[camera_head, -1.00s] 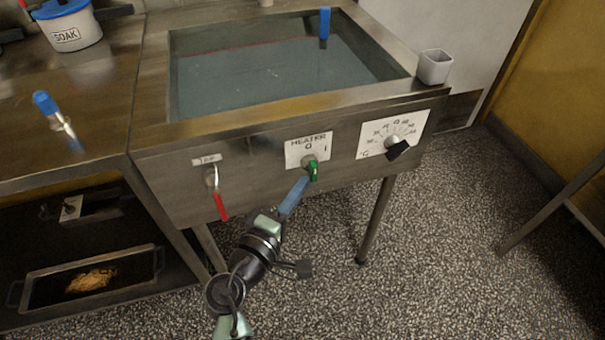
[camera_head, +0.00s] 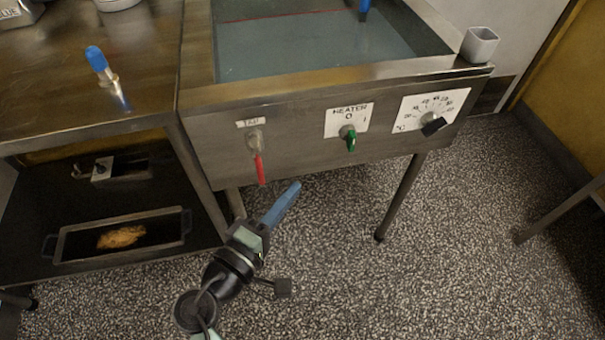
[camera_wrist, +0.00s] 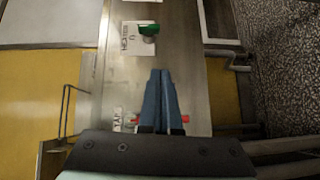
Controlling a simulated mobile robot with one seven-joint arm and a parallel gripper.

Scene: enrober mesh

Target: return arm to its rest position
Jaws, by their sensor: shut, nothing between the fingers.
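My gripper (camera_head: 285,203) is shut and empty, its blue fingers together. In the head view it hangs in front of and below the steel bath's front panel (camera_head: 300,150), clear of it, between the red tap lever and the near right leg. In the wrist view the blue fingers (camera_wrist: 160,95) point toward the panel, with the green heater knob (camera_wrist: 148,30) beyond their tips. The green heater knob (camera_head: 349,138) also shows in the head view, below the HEATER label. The red tap lever (camera_head: 260,170) hangs down to the left of it.
The bath (camera_head: 320,45) holds water. A dial with a black knob (camera_head: 434,125) is at the panel's right. A grey cup (camera_head: 480,44) stands on the rim. A steel bench (camera_head: 50,95) with a blue-handled tool is at left. Speckled floor (camera_head: 330,270) is free ahead.

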